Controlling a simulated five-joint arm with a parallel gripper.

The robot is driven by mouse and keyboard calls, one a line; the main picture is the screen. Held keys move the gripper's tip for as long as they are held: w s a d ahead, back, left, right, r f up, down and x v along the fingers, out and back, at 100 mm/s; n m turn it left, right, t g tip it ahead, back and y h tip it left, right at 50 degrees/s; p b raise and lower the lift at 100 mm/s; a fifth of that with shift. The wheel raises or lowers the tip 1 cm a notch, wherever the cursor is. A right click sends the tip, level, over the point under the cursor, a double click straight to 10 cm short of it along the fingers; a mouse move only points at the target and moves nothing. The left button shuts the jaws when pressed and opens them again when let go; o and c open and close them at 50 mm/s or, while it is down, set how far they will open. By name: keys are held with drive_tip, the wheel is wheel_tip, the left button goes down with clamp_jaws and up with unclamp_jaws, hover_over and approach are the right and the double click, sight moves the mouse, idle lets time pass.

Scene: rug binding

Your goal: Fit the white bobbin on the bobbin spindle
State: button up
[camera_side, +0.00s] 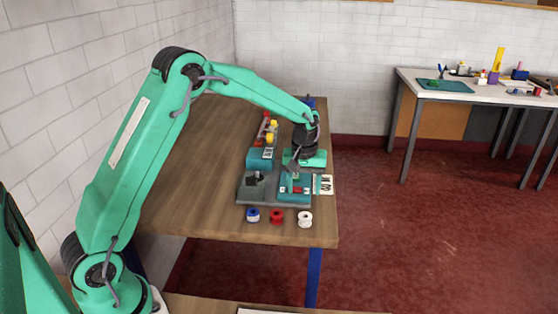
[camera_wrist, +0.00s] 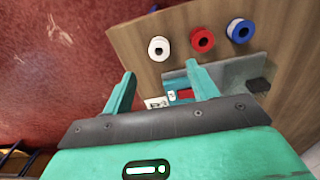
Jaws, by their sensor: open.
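The white bobbin (camera_side: 305,218) stands at the right end of a row near the wooden table's front edge. It also shows in the wrist view (camera_wrist: 159,48), its dark centre hole facing the camera, beyond and between my fingertips. My gripper (camera_wrist: 160,70) is open, with nothing between its fingers. In the side view my gripper (camera_side: 296,172) is over the teal block on the grey fixture (camera_side: 245,196), behind the bobbins and apart from them. I cannot make out the bobbin spindle for certain; my gripper hides part of the fixture.
A red bobbin (camera_side: 277,216) and a blue bobbin (camera_side: 252,215) stand left of the white one. Yellow and red items (camera_side: 270,138) stand behind the fixture. The wooden table (camera_side: 190,200) is clear on the left. A white workbench (camera_side: 480,92) stands far off.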

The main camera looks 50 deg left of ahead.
hover_over(305, 214)
wheel_tip(305, 214, down, 4)
drive_tip(key=shift+n, duration=0.4)
drive_tip(key=shift+s+d+f, duration=0.1)
drive_tip(key=shift+d+f, duration=0.05)
drive_tip(key=shift+f, duration=1.2)
drive_tip(key=shift+s+d+f, duration=0.1)
drive_tip(key=shift+s+f, duration=0.05)
drive_tip(key=shift+f, duration=1.2)
drive_tip(key=shift+s+d+f, duration=0.1)
drive_tip(key=shift+d+f, duration=0.05)
drive_tip(key=shift+f, duration=1.2)
drive_tip(key=c, duration=1.1)
drive_tip(key=shift+o, duration=0.2)
drive_tip(key=shift+r, duration=0.15)
